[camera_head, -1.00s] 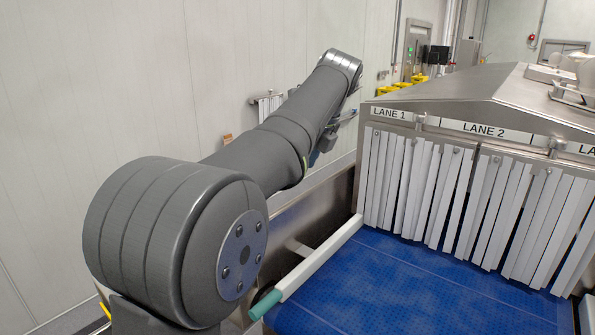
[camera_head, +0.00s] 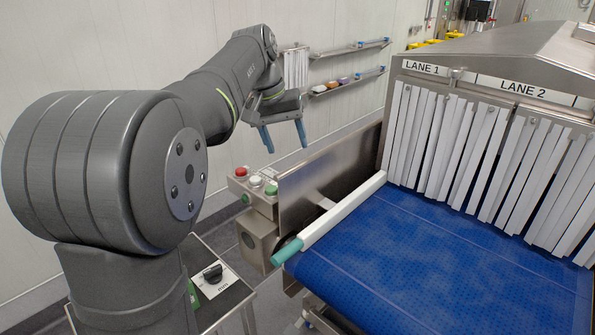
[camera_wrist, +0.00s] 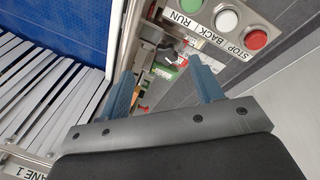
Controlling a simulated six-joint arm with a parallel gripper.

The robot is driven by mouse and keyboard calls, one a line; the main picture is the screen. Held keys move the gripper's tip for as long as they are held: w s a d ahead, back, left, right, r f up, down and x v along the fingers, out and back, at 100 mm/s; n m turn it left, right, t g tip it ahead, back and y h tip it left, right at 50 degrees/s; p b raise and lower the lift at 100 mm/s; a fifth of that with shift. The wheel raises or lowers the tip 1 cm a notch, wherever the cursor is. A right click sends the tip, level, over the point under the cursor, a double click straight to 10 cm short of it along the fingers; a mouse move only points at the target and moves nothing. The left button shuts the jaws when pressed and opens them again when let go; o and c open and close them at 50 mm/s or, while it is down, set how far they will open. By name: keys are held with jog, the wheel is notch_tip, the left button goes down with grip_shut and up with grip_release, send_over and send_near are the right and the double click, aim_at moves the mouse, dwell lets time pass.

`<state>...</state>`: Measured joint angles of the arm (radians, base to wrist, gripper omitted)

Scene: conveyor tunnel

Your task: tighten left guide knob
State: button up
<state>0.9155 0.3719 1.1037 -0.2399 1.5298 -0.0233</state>
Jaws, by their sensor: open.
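My gripper (camera_head: 283,140) hangs in the air left of the conveyor, its two blue fingers apart and empty, pointing down. In the wrist view the open fingers (camera_wrist: 160,72) frame a gap over the conveyor's side. The left guide rail (camera_head: 335,218), white with a teal end, runs along the left edge of the blue belt. A bracket (camera_head: 325,203) joins it to the steel side plate. I cannot make out a guide knob at that bracket. A black knob (camera_head: 213,273) sits on a labelled plate on a low stand, left of the conveyor.
A control box (camera_head: 255,190) with red, white and green buttons stands left of the side plate (camera_head: 330,180); its buttons show in the wrist view (camera_wrist: 228,20). White strip curtains (camera_head: 450,140) hang at the tunnel mouth. Wall shelves (camera_head: 345,82) are behind my gripper. The belt (camera_head: 430,250) is clear.

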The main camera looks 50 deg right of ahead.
jog(key=w+a+n+g+h, duration=0.1)
jog(key=w+a+n+h, duration=0.2)
jog(key=n, duration=0.9)
jog(key=w+a+n+g+h, duration=0.1)
jog(key=w+a+n+h, duration=0.15)
jog(key=n, duration=0.95)
jog(key=x, duration=1.6)
jog(key=shift+d+f, duration=0.25)
jog(key=c, duration=1)
